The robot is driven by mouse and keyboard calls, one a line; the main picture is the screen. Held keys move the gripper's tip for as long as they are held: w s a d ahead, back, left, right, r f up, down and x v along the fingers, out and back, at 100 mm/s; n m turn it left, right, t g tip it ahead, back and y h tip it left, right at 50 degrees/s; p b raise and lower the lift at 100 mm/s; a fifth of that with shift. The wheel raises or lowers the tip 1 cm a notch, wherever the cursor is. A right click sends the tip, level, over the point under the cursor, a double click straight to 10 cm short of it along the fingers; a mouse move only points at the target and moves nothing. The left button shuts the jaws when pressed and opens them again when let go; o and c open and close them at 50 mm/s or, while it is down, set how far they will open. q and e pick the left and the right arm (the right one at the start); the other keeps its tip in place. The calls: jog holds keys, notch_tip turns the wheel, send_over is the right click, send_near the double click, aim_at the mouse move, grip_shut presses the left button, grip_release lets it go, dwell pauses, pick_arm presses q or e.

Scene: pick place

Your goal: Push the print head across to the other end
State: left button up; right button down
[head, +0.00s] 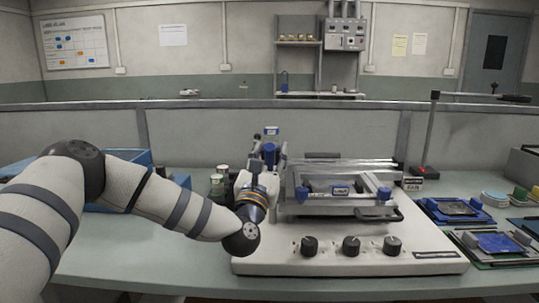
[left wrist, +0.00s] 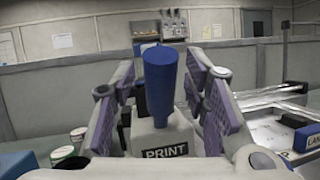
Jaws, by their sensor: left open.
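The print head shows in the left wrist view as a pale block (left wrist: 160,137) labelled PRINT with an upright blue handle (left wrist: 160,80) on it. My left gripper (left wrist: 161,82) is open, with one purple-padded finger on each side of the blue handle and visible gaps between. In the head view the left gripper (head: 269,155) is at the left end of the white printing machine (head: 300,262), around the blue handle (head: 270,154). The gripper hides much of the print head there. My right gripper is out of view.
A silver frame with blue knobs (head: 385,194) lies across the machine, right of my gripper. Black knobs (head: 351,246) line its front. Small jars (head: 217,185) and a blue bin (head: 140,157) stand to the left. Trays with blue pieces (head: 500,243) lie on the right.

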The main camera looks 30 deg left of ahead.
pick_arm(q)
jog(key=shift+c, duration=0.2)
grip_shut()
